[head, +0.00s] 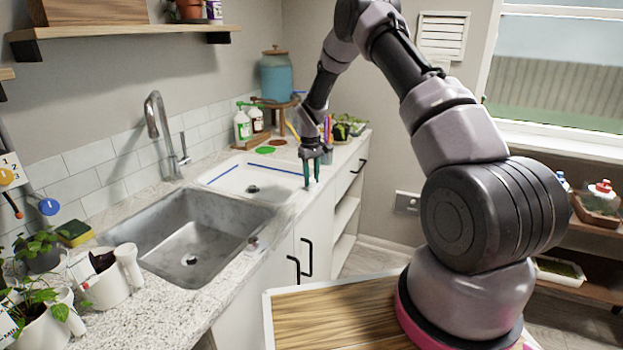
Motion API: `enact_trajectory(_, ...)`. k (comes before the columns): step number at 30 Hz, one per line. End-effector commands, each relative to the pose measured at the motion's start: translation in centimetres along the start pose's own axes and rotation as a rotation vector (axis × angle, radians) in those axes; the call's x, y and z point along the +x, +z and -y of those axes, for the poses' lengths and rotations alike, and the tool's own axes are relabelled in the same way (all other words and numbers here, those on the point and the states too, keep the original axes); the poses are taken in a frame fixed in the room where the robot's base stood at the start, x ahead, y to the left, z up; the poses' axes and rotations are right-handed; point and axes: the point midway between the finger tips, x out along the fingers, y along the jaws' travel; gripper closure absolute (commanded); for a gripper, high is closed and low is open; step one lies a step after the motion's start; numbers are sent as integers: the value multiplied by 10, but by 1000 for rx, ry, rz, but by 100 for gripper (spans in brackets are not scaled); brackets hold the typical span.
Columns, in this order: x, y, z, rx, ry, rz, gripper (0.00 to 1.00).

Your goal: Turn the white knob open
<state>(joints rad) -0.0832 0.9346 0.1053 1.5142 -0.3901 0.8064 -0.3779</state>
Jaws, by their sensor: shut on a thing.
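My gripper (312,182) points down at the front right edge of the white basin (225,184), with its teal fingers close together. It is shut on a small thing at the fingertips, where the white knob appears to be. The knob itself is mostly hidden by the fingers and too small to make out, so I cannot tell how far it is turned.
A steel sink (170,262) with a tall faucet (157,125) lies left of the basin. Bottles (242,125) and a wooden stand (272,106) are behind. Potted plants (42,308) crowd the near left.

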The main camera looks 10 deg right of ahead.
Motion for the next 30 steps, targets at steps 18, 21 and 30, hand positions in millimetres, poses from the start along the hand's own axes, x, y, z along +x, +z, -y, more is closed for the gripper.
enact_trajectory(18, 1, 1, 0, -36, -1, 1, 58)
enact_trajectory(21, 1, 1, 0, -36, 0, 0, 32)
enact_trajectory(30, -1, 0, 0, -35, 0, -1, 32)
